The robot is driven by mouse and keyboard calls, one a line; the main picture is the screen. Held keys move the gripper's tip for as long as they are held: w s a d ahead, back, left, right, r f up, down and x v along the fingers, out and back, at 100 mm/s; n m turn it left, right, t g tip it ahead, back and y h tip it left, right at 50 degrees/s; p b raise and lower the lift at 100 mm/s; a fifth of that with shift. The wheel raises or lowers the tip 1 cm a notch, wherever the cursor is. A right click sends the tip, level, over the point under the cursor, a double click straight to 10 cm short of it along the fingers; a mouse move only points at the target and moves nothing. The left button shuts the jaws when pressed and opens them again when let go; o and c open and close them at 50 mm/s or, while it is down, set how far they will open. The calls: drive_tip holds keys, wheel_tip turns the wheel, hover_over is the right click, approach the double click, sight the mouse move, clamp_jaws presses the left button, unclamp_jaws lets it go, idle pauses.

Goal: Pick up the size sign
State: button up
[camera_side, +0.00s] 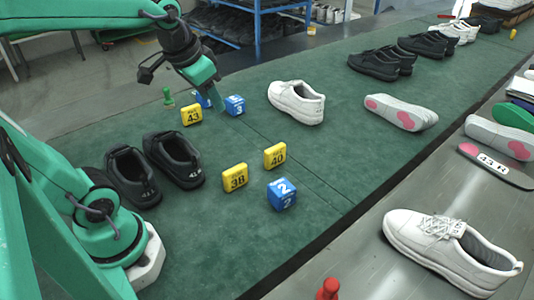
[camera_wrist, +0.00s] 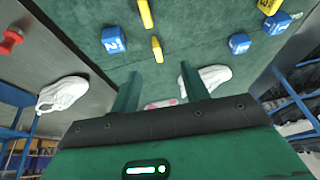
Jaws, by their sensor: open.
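Three yellow size signs stand on the green mat (camera_side: 330,165) in the side view: sign 43 (camera_side: 191,115) at the back left, sign 38 (camera_side: 235,178) and sign 40 (camera_side: 275,156) nearer the middle. In the wrist view, two yellow signs (camera_wrist: 145,14) (camera_wrist: 157,48) show edge-on ahead of the fingers, and another yellow sign (camera_wrist: 268,6) is cut by the top edge. My gripper (camera_side: 216,100) is above the mat near sign 43 and the blue blocks. In the wrist view my gripper (camera_wrist: 158,80) is open, with nothing held between its fingers.
Blue number blocks (camera_side: 235,105) (camera_side: 282,194) stand beside the signs. A black shoe pair (camera_side: 155,165) is left of sign 38. Bare mat lies right of sign 40.

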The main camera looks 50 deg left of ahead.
drive_tip(key=w+a+f+g, duration=0.1)
drive_tip(key=w+a, duration=0.6)
drive_tip(key=a, duration=0.1)
drive_tip(key=g, duration=0.3)
hover_over(192, 123)
drive_tip(key=shift+h, duration=0.4)
drive_tip(key=f, duration=1.1)
drive_tip(key=w+f, duration=0.1)
drive_tip(key=f, duration=0.5)
drive_tip(key=shift+a+f, duration=0.1)
drive_tip(key=shift+a, duration=0.1)
drive_tip(key=shift+s+a+f, duration=0.15)
drive_tip(key=shift+a+f, duration=0.05)
drive_tip(key=shift+f, duration=1.3)
drive_tip(key=shift+s+a+f, duration=0.1)
drive_tip(key=shift+s+f, duration=0.05)
drive_tip(key=shift+f, duration=2.45)
